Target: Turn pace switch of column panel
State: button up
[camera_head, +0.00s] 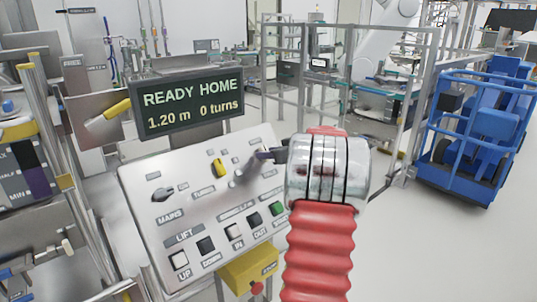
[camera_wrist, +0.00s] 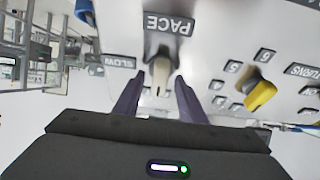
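The sloped column panel (camera_head: 150,225) is left of my red, ribbed arm in the head view. In the wrist view, which shows the panel upside down, the pale pace switch (camera_wrist: 160,75) stands out below the PACE label (camera_wrist: 168,25). A SLOW label (camera_wrist: 118,61) is to its left. My gripper (camera_wrist: 159,82) has its two dark purple fingers apart, one on each side of the switch, with narrow gaps visible. In the head view my gripper (camera_head: 267,156) is at the panel's upper right, and I cannot make out the pace switch clearly there.
The yellow turns switch (camera_head: 218,168) also shows in the wrist view (camera_wrist: 260,93). The mains switch (camera_head: 163,194) and several push buttons share the panel. The display (camera_head: 190,105) reads READY HOME, 1.20 m, 0 turns. A yellow stop box (camera_head: 248,270) hangs below. A blue cart (camera_head: 480,125) stands right.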

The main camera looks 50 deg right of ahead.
jog(key=shift+c, duration=0.5)
grip_shut()
jog(key=shift+a, duration=0.15)
